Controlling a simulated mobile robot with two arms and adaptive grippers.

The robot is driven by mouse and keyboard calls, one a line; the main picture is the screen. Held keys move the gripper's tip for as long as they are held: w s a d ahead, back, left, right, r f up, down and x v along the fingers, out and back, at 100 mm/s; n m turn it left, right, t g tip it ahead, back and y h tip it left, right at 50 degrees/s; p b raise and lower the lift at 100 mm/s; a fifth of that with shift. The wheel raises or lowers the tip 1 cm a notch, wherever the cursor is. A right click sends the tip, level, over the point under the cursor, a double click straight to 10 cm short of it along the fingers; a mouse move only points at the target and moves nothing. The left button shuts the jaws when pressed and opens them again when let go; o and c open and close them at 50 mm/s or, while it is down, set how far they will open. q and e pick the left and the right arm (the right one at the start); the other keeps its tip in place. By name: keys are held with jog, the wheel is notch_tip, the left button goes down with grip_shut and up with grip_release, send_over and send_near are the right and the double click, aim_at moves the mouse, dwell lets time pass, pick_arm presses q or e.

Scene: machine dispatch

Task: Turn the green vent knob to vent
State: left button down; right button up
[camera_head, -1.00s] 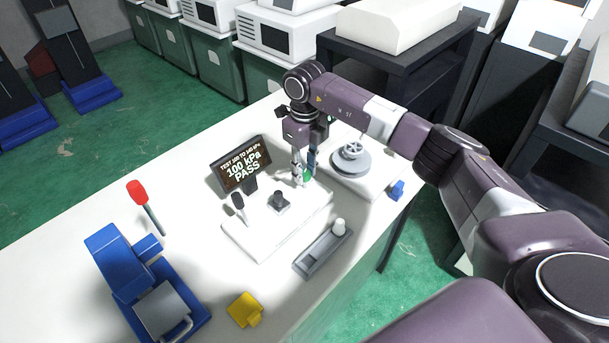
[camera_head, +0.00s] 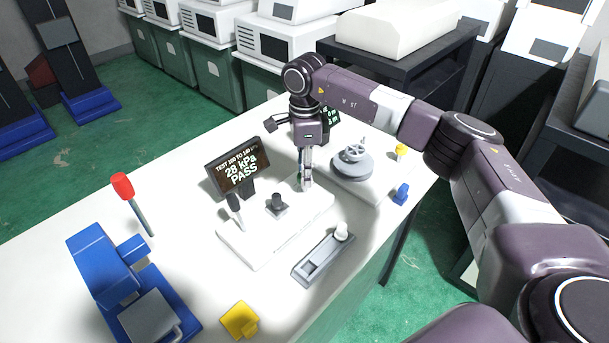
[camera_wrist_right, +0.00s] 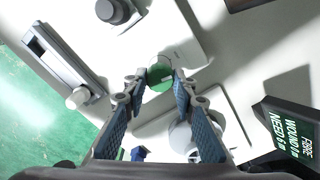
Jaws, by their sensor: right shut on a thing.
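The green vent knob (camera_wrist_right: 160,74) sits at the end of the white test panel (camera_head: 262,243). In the right wrist view it lies between the fingertips of my right gripper (camera_wrist_right: 157,78), which is shut on it. In the head view my right gripper (camera_head: 305,184) points down at the panel's far right corner and hides the knob. The display (camera_head: 238,168) behind the panel reads 28 kPa PASS. A black knob (camera_head: 277,203) and a black-handled lever (camera_head: 235,208) stand on the same panel. My left gripper is not in view.
A grey tray with a white cylinder (camera_head: 323,257) lies in front of the panel. A grey round fixture (camera_head: 352,163) stands to the right. A blue machine (camera_head: 125,275), a red-handled tool (camera_head: 132,203) and a yellow block (camera_head: 240,319) are on the left side.

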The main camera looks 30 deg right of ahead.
jog(key=shift+w+d+r+n+b, duration=0.1)
jog(key=shift+n+b, duration=0.2)
jog(key=shift+n, duration=0.9)
jog(key=o, duration=0.9)
jog(key=shift+r, duration=0.1)
jog(key=shift+o, duration=1.3)
notch_tip(320, 180, up, 12)
